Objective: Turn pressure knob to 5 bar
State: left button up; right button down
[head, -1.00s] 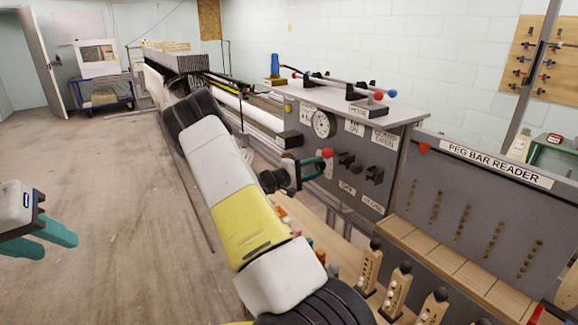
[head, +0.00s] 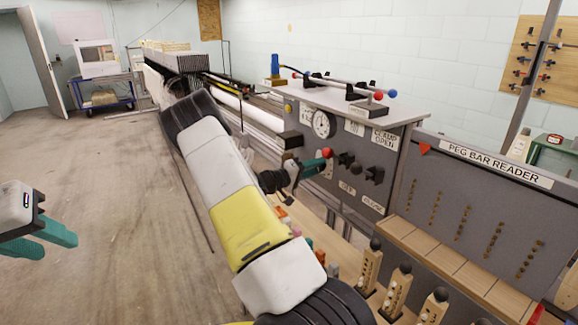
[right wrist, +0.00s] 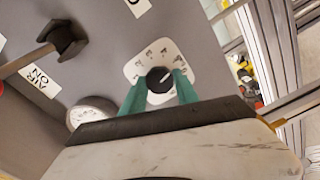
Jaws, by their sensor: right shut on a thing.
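The round black pressure knob (right wrist: 160,80) sits on a white scale plate (right wrist: 148,53) on the grey control panel (head: 345,185). The knob has a pale mark; the scale figures are too small to read. My right gripper (right wrist: 160,88) is shut on the knob, with one teal finger on each side. In the head view my right gripper (head: 318,167) is at the panel below the gauge, and the knob is hidden. The white round gauge (head: 323,124) also shows in the right wrist view (right wrist: 92,113); its reading is unclear. My left gripper (head: 58,240) is open and empty at the far left.
A red-tipped lever (head: 327,153) is close beside my right gripper. Black handles (head: 374,174) sit farther right on the panel. The peg bar reader (head: 480,200) and wooden peg bars (head: 400,283) are at the right. The floor at left is clear.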

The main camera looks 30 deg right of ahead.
jog(key=shift+a, duration=0.1)
jog(key=c, duration=0.9)
grip_release()
jog(key=a, duration=0.7)
jog(key=shift+s+a, duration=0.3)
jog(key=shift+a, duration=0.05)
